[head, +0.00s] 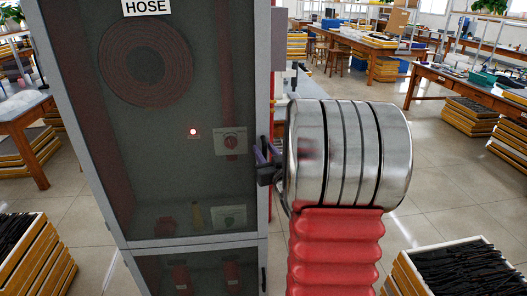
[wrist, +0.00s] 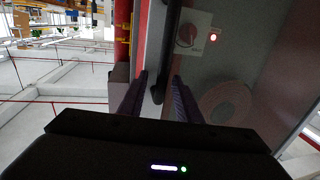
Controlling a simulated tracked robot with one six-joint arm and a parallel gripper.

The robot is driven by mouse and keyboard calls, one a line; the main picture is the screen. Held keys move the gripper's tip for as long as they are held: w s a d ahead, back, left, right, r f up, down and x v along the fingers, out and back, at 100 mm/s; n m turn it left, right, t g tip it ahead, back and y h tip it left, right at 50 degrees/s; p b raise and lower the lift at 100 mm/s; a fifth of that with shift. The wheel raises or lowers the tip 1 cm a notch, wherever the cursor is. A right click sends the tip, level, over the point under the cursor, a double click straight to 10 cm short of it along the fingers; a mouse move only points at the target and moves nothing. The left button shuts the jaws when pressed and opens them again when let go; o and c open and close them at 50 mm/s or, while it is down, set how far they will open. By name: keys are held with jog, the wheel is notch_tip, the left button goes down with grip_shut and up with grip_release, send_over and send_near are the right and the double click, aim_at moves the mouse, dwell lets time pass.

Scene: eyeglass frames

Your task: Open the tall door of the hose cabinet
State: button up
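The hose cabinet (head: 265,75) stands at left, with a grey frame and a tall dark glass door (head: 165,120) that looks shut. A coiled hose (head: 146,62) shows behind the glass under a HOSE label. My gripper (head: 264,156) is at the door's right edge, its fingers pointing at the cabinet. In the wrist view, my gripper (wrist: 159,78) is open, with a dark upright handle (wrist: 166,50) between its two fingers. Gaps show on both sides of the handle; I cannot tell whether either finger touches it. The gripper hides the handle in the head view.
A lower cabinet door (head: 200,272) with its own dark handle (head: 263,279) sits below. Crates of dark frames stand at lower left (head: 35,262) and lower right (head: 455,270). Workbenches (head: 365,45) fill the back. Tiled floor (head: 440,185) is clear at right.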

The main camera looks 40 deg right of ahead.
grip_shut()
dwell(0.5)
jog(key=shift+a, duration=0.1)
